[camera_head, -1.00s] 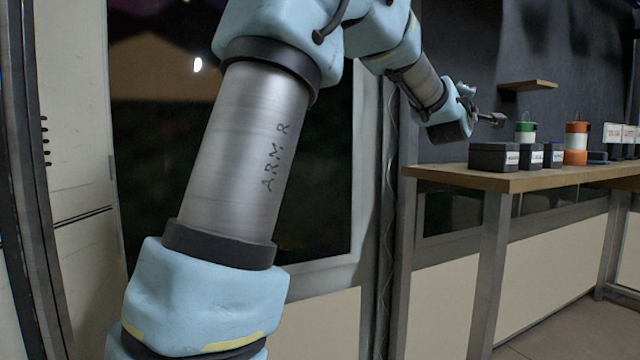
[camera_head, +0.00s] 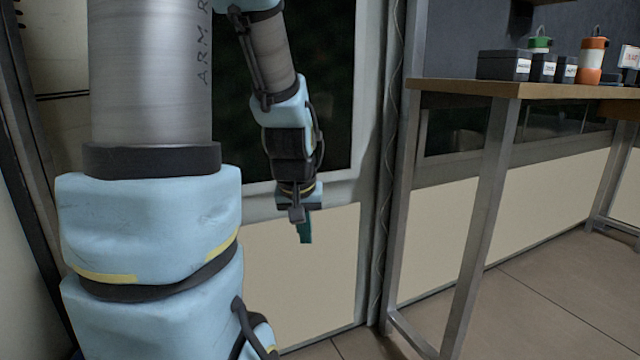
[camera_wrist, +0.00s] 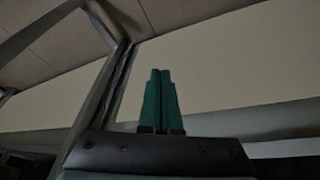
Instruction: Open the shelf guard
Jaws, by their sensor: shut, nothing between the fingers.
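I cannot make out a shelf guard in either view. My gripper (camera_head: 304,238) hangs pointing down in front of the cream lower wall panel, left of the workbench. Its teal fingers also show in the wrist view (camera_wrist: 160,100), side by side and shut, with nothing between them. In the wrist view they point towards a plain pale surface.
A wooden-topped workbench (camera_head: 463,87) with metal legs stands at right. On it are dark labelled boxes (camera_head: 503,65), a green-topped canister (camera_head: 540,44) and an orange-and-white canister (camera_head: 591,62). The floor (camera_head: 560,290) beside the bench is clear.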

